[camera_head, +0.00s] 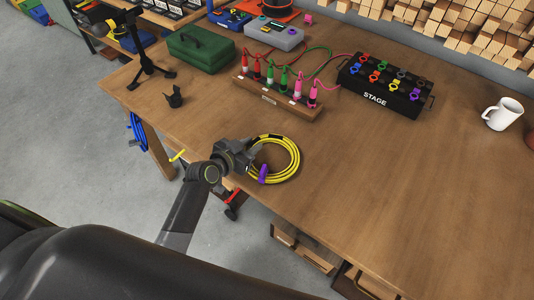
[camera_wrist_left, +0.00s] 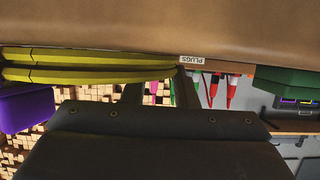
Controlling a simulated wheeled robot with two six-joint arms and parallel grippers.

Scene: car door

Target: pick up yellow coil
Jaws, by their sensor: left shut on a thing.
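The yellow coil (camera_head: 297,160) is a round bundle of cable with a purple band (camera_head: 263,174) at its near side. It is at the front edge of the wooden table. My left gripper (camera_head: 252,153) is shut on the coil's left side. In the left wrist view, the yellow strands (camera_wrist_left: 80,72) run in from the left to the fingers (camera_wrist_left: 158,86), and the purple band (camera_wrist_left: 25,108) shows at the far left. I cannot tell whether the coil touches the table or hangs just above it. My right gripper is not in view.
The wooden table (camera_head: 420,210) is clear to the right of the coil. A plug rack (camera_head: 280,100) with red, green and pink plugs stands behind it. A black stage box (camera_head: 385,88), a white mug (camera_head: 503,114), a green toolbox (camera_head: 200,48) and a black tripod (camera_head: 148,70) stand farther off.

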